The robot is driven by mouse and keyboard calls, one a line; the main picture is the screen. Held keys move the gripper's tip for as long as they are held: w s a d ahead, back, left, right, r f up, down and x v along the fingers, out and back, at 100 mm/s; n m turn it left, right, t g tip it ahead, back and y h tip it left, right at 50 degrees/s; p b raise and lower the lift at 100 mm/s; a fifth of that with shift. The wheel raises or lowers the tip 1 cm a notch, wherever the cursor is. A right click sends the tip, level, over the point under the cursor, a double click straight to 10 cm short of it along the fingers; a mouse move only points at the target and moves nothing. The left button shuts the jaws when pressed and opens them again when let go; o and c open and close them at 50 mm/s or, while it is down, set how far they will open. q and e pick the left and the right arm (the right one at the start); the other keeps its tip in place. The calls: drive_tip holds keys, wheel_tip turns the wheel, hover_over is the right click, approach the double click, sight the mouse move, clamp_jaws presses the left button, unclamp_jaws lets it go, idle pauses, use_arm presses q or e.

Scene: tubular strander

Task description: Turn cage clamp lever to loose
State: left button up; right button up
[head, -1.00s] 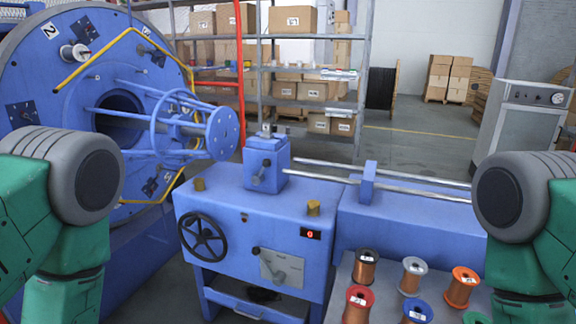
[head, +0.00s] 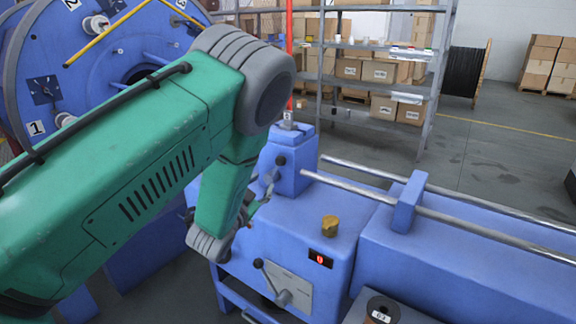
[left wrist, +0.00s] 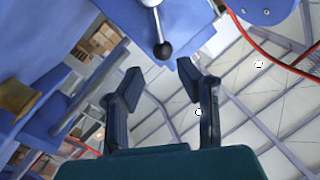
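The cage clamp lever (left wrist: 157,20) shows in the left wrist view as a metal rod ending in a black ball knob (left wrist: 163,50). My left gripper (left wrist: 160,76) is open, with one finger to each side of the knob's line. The knob appears just beyond the fingertips; I see no contact. In the head view the left gripper (head: 262,194) is mostly hidden behind my forearm, close to the block. My right gripper is out of view.
A second lever (head: 270,276) stands on a grey plate on the machine's front, below a red display (head: 321,258). A brass-coloured piece (head: 330,226) sits on top. Metal rails (head: 440,212) run right. A wire spool (head: 381,311) stands at the bottom. The large blue wheel (head: 95,50) is behind my arm.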

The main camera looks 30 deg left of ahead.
sight(276, 167)
use_arm(q)
drive_tip(key=w, duration=0.3)
drive_tip(key=w+a, duration=0.1)
drive_tip(key=w, duration=0.3)
drive_tip(key=w+a, duration=0.1)
drive_tip(key=w, duration=0.3)
drive_tip(key=shift+w+f+b, duration=0.15)
drive_tip(key=shift+w+b, duration=0.1)
drive_tip(key=shift+b, duration=0.05)
clamp_jaws()
